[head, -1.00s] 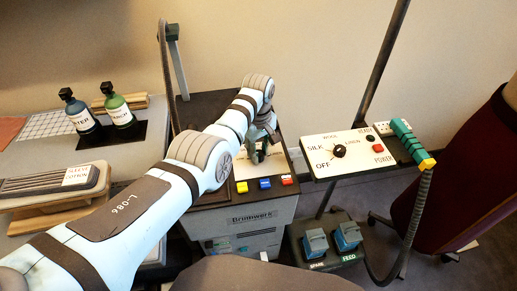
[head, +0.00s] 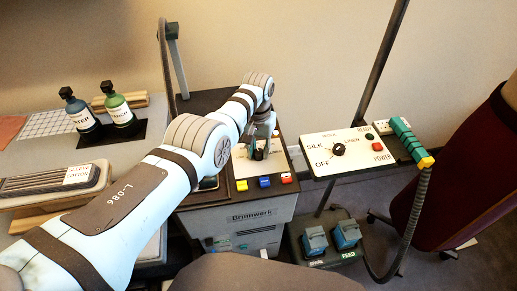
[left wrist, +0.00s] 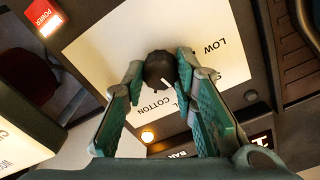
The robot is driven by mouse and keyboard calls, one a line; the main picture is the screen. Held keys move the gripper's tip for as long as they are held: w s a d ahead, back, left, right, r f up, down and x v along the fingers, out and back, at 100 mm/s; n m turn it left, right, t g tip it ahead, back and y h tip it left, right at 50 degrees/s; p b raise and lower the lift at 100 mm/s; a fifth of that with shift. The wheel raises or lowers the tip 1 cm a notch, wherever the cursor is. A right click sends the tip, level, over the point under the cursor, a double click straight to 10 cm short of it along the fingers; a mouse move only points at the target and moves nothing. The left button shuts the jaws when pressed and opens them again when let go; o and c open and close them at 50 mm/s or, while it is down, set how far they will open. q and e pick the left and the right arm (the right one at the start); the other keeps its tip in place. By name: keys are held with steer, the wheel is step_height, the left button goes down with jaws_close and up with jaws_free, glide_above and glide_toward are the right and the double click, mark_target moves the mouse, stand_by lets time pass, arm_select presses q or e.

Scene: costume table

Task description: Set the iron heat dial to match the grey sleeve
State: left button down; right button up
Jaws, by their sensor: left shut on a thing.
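My left gripper (head: 258,153) is over the white dial plate on top of the grey Brunnwerk machine. In the left wrist view, its two green-padded fingers (left wrist: 160,82) are shut on a black round knob (left wrist: 158,66), one on each side. The knob's white pointer slants down towards the COTTON end of the plate (left wrist: 105,50); LOW is also readable. Other lettering is partly hidden. The grey sleeve (head: 40,184) lies on a board at the left, with a label (head: 79,174) that seems to read SLEEVE COTTON. My right gripper is not in view.
A separate panel (head: 318,144) at the right has its own black dial (head: 338,149), marked SILK, LINEN and OFF. A teal-handled tool (head: 408,137) lies beside it. Coloured buttons (head: 264,182) line the machine's front edge. Two bottles (head: 119,110) stand at the left.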

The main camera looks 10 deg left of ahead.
mark_target(259, 151)
arm_select(q)
steer(key=m, duration=0.5)
steer(key=shift+m, duration=0.3)
steer(key=m, duration=0.4)
steer(key=shift+m+b, duration=0.4)
steer(key=c, duration=1.3)
jaws_free()
step_height(259, 151, up, 12)
